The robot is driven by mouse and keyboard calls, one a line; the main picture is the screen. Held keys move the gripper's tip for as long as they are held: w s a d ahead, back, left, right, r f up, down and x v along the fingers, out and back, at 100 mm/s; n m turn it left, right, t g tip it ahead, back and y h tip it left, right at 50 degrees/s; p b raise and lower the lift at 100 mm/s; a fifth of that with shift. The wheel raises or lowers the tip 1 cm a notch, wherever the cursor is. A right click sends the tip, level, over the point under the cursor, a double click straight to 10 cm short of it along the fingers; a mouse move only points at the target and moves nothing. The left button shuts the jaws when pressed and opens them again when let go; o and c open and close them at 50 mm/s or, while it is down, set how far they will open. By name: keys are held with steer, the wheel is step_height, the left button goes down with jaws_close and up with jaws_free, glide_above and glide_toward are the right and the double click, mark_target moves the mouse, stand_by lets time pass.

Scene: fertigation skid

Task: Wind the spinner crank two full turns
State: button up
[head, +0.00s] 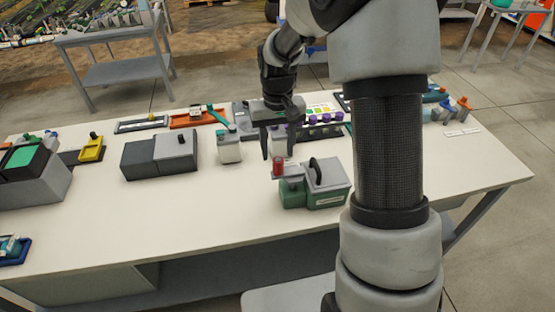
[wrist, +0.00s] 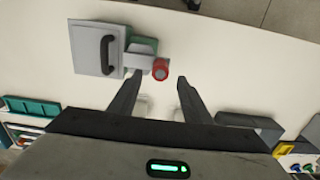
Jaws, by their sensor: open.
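The crank is a pale grey arm (head: 291,171) with an upright red knob (head: 278,164), on a small green box (head: 294,194) near the table's front middle. In the wrist view the red knob (wrist: 161,69) sits at the end of the crank arm (wrist: 137,61). My gripper (head: 277,156) is open and empty, fingers pointing down, at the knob. In the wrist view my gripper (wrist: 161,79) has a finger to either side of the knob, with clear gaps. I see no contact; the exact height above the knob is hard to tell.
A grey lid with a black handle (head: 318,172) stands right beside the crank. A white bottle with a teal lever (head: 229,147) and grey boxes (head: 160,154) stand to the left. Trays and purple pieces (head: 312,119) lie behind. The table front left of the crank is clear.

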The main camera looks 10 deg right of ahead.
mark_target(278, 158)
steer(key=shift+f, duration=2.35)
steer(key=c, duration=1)
steer(key=shift+o, duration=1.4)
steer(key=shift+c, duration=0.9)
steer(key=shift+w+r, duration=0.1)
